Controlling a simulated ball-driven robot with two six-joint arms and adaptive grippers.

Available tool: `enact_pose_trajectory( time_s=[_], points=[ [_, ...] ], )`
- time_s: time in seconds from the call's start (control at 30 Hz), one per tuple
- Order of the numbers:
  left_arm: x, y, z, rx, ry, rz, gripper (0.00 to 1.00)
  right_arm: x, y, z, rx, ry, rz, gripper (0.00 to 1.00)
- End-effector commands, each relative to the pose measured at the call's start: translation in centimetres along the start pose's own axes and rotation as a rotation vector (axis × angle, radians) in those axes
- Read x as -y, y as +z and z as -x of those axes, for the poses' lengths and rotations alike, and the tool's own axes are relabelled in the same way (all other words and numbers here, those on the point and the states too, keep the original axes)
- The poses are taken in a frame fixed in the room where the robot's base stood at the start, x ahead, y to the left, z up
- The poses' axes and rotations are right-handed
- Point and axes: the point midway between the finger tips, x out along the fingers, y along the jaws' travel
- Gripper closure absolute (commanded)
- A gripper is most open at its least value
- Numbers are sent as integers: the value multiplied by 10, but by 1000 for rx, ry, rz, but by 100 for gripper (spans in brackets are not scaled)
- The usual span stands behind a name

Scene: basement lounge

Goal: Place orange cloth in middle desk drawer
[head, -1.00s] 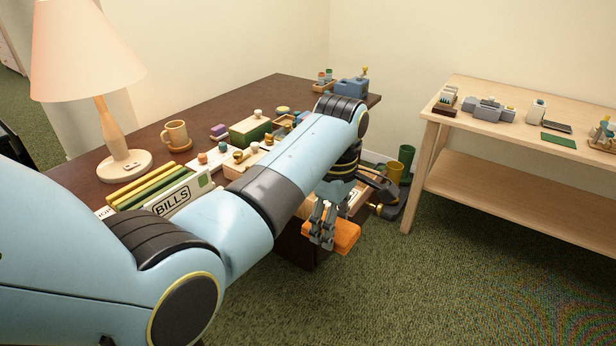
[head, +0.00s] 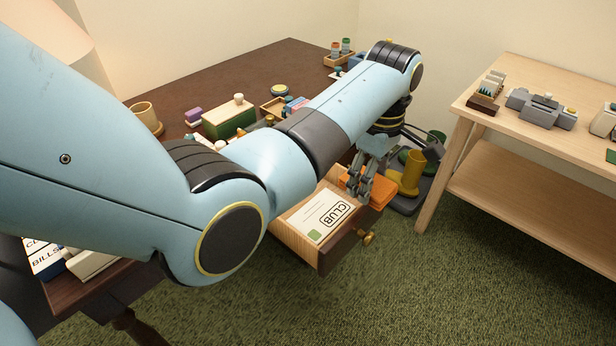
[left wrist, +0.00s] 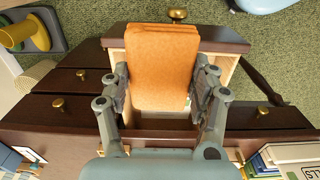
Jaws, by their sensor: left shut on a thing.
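My left gripper (head: 362,188) is shut on a folded orange cloth (head: 380,190). It holds the cloth over the far side of an open desk drawer (head: 290,240), near the drawer's front panel. In the left wrist view, the cloth (left wrist: 163,65) lies flat between the two fingers (left wrist: 163,92) and covers much of the open drawer (left wrist: 225,40), overlapping its front panel. I cannot tell whether the cloth touches the drawer. A white card marked CLUB (head: 322,216) lies in the drawer. My right gripper is not in view.
Closed drawers with brass knobs (left wrist: 58,103) flank the open one in the left wrist view. Boxes and a mug (head: 145,115) stand on the dark desk (head: 270,68). A light wooden table (head: 540,72) is at right.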

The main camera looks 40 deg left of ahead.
Motion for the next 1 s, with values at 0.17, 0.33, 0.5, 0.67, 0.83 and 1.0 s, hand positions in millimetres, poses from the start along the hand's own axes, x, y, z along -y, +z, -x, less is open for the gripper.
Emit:
enact_pose_trajectory(
  time_s=[0.17, 0.33, 0.5, 0.67, 0.83, 1.0],
  points=[
    [11, -43, -26, -6, -6, 3, 69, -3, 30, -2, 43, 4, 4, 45],
    [20, -81, -50, -4, -4, 2, 69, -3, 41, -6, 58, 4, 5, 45],
    [24, -102, -63, -2, -3, 1, 69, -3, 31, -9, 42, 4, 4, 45],
    [26, -106, -77, 1, -3, 0, 69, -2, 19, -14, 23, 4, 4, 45],
    [26, -105, -102, 0, -3, 0, 69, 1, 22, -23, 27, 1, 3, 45],
    [25, -105, -106, 0, -2, 0, 69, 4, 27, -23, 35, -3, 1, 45]
  ],
)
